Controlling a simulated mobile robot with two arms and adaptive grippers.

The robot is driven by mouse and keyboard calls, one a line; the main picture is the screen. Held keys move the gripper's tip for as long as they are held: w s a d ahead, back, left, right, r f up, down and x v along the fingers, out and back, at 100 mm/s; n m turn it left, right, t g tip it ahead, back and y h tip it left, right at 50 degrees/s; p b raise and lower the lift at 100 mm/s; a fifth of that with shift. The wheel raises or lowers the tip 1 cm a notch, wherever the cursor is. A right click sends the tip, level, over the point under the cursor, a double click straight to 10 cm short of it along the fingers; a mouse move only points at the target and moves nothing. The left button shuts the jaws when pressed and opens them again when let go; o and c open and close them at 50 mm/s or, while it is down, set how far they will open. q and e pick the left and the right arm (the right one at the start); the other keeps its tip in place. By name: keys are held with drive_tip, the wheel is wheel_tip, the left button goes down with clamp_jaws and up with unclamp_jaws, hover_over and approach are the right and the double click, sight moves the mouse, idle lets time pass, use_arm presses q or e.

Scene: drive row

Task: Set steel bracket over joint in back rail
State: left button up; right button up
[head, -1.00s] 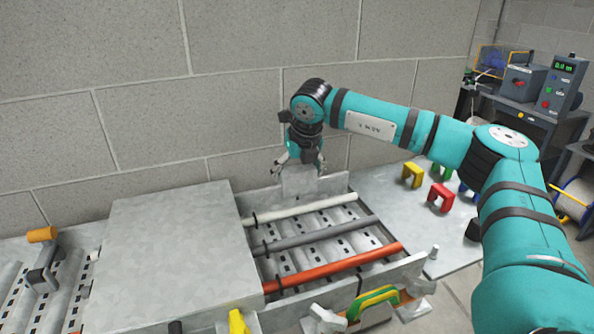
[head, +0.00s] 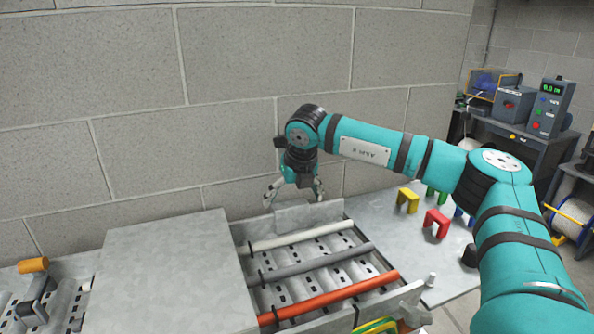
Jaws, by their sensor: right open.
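The steel bracket (head: 308,214) is a flat grey plate. It sits upright at the back rail (head: 254,227) of the open tray, on the side near the wall. The joint in the rail is not visible, so I cannot tell whether the bracket covers it exactly. My right gripper (head: 294,196) is open and empty just above the bracket, its fingers spread wide and apart from the plate. My left gripper is not in view.
White, grey and red rods (head: 340,297) cross the tray. A grey cover (head: 165,275) lies to its left. Yellow, red, green and blue U-shaped blocks (head: 436,222) stand on the plate at right. The block wall (head: 230,100) is close behind.

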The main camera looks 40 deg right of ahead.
drive_tip(key=b+v, duration=0.3)
drive_tip(key=v, duration=0.8)
drive_tip(key=shift+s+r, duration=0.25)
drive_tip(key=shift+r, duration=0.05)
drive_tip(key=shift+a+f, duration=0.15)
